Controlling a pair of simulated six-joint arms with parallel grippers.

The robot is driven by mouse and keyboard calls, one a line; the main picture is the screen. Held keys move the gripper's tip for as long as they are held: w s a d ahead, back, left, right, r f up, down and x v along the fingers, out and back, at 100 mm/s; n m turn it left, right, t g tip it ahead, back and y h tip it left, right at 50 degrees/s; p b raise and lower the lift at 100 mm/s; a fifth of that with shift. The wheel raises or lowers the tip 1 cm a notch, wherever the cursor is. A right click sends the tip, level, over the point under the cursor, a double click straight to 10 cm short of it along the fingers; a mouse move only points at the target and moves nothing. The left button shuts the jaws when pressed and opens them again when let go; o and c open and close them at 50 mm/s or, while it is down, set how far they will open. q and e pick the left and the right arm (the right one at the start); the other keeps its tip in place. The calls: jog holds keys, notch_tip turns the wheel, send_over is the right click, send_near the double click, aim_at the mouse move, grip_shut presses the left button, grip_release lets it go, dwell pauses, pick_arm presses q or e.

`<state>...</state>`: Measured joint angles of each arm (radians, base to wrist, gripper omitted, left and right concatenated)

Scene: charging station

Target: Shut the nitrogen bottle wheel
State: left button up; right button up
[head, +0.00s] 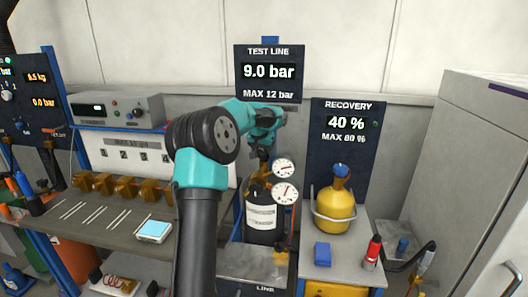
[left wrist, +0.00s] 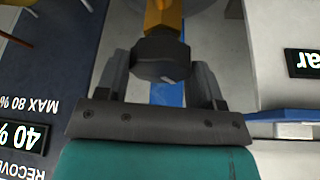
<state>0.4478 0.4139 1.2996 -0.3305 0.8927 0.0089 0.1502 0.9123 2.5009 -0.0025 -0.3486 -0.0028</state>
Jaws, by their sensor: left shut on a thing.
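The nitrogen bottle (head: 262,218) is a black cylinder with a white label, standing upright below the test line sign. A brass fitting and two round white gauges (head: 284,192) are at its top. My left gripper (head: 264,150) is over the top of the bottle, with its arm reaching across from the left. In the left wrist view, the black bottle wheel (left wrist: 160,58) sits between the two dark fingers, with the brass valve body (left wrist: 164,14) beyond it. The gripper is shut on the wheel. In the head view the gripper hides most of the wheel. My right gripper is not in view.
The test line display (head: 269,72) reads 9.0 bar. The recovery display (head: 346,124) reads 40 %. A yellow cylinder (head: 335,212) stands right of the bottle, with a blue block (head: 322,254) in front. A workbench (head: 70,222) with brass fittings is at left, a grey cabinet (head: 470,170) at right.

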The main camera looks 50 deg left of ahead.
pick_arm(q)
jog(key=m+h, duration=0.2)
jog(key=m, duration=0.4)
jog(key=shift+a, duration=0.1)
dwell(0.5)
jog(key=o, duration=0.9)
jog(key=shift+r, duration=0.15)
jog(key=v, duration=1.7)
jog(key=shift+s+a, duration=0.25)
jog(key=shift+a, duration=0.1)
